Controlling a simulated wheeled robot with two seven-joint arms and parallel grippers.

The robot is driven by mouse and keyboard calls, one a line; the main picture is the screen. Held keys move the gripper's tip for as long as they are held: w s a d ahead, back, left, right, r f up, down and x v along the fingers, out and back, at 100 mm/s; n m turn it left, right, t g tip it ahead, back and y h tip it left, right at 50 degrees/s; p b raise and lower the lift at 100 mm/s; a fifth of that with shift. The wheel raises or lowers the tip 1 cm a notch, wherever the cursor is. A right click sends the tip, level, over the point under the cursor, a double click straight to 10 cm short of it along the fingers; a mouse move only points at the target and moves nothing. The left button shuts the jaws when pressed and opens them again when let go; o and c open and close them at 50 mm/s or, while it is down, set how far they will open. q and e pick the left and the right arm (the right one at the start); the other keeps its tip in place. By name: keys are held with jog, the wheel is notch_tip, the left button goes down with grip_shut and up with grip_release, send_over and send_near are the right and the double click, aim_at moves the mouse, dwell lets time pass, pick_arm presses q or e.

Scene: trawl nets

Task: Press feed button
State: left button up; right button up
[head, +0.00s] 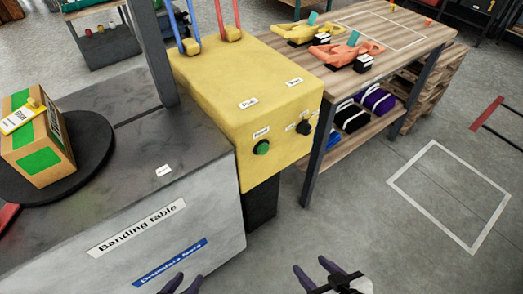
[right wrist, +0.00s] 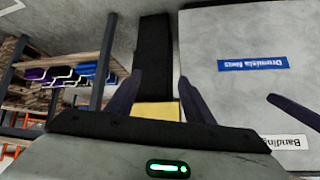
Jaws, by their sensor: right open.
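The green feed button (head: 261,147) is on the front face of the yellow control box (head: 225,110), below a small white label that seems to read "Feed". My right gripper (head: 316,272) is open and empty, below and right of the button and apart from it. In the right wrist view its two dark fingers (right wrist: 157,95) stand apart, with part of the yellow box (right wrist: 158,111) showing between them; the button is not visible there. My left gripper (head: 183,284) is at the bottom edge in front of the banding table, its fingertips apart with nothing seen between them.
The banding table (head: 140,232) fills the left, with a labelled cardboard box (head: 36,140) on a black turntable (head: 92,140). A black knob (head: 303,128) sits right of the button. A wooden workbench (head: 390,40) stands behind right. Floor at right is clear.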

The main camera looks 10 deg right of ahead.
dwell(0.4)
grip_shut()
dwell(1.6)
